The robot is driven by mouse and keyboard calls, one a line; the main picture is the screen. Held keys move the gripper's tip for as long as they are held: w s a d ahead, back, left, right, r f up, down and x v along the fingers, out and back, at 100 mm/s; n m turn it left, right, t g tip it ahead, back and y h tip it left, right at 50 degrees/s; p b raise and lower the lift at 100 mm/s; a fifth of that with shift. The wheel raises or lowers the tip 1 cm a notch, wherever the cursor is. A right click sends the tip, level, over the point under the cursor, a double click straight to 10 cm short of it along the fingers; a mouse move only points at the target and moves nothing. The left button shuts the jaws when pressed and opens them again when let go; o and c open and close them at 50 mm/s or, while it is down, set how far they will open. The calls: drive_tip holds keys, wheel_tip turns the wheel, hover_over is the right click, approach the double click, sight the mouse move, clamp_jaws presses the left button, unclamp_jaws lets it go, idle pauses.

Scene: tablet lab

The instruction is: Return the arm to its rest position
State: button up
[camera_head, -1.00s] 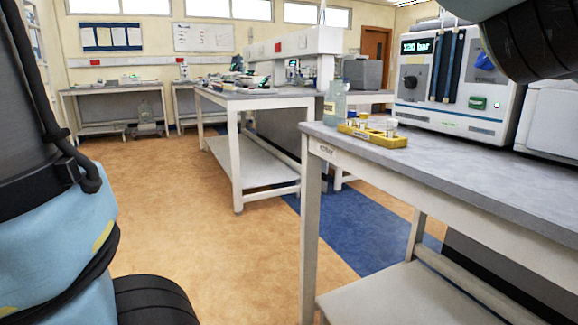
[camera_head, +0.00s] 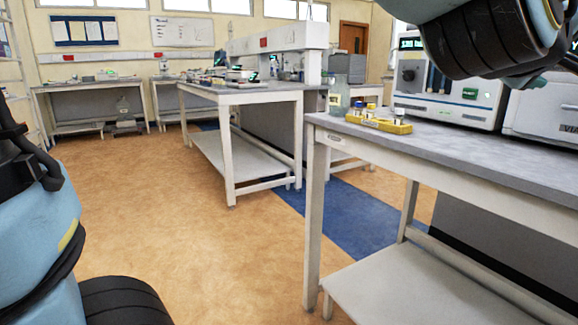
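My arm (camera_head: 485,40) shows as dark ribbed and light blue links at the upper right, above the near bench and in front of the white machine. More of my own body, light blue with black cables, fills the left edge. My gripper is outside the picture, so its opening and anything in it cannot be seen.
A second bench (camera_head: 240,97) stands mid-room. The orange floor (camera_head: 160,200) at left centre is clear.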

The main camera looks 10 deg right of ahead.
drive_tip(key=w+a+f+t+y, duration=0.1)
drive_tip(key=w+a+f+y, duration=0.2)
drive_tip(key=w+f, duration=0.4)
drive_tip(key=w+a+f+y, duration=0.2)
drive_tip(key=w+a+f, duration=0.25)
drive_tip(key=w, duration=0.35)
drive_tip(key=w+a+f+y, duration=0.5)
drive_tip(key=w+a+f, duration=0.45)
drive_tip(key=a, duration=0.25)
drive_tip(key=s+a+f+g+y, duration=0.1)
drive_tip(key=a+f+g+y, duration=0.1)
drive_tip(key=a+f, duration=0.5)
drive_tip(key=s+a+f+n+g+y, duration=0.1)
drive_tip(key=a+f+y, duration=0.1)
drive_tip(key=a, duration=0.9)
drive_tip(key=s+a+f+g+y, duration=0.1)
drive_tip(key=a+f+g+y, duration=0.1)
drive_tip(key=a+f, duration=0.5)
wheel_tip(320, 180, up, 24)
drive_tip(key=a+p, duration=0.2)
drive_tip(key=p, duration=1.9)
drive_tip(key=shift+f, duration=0.25)
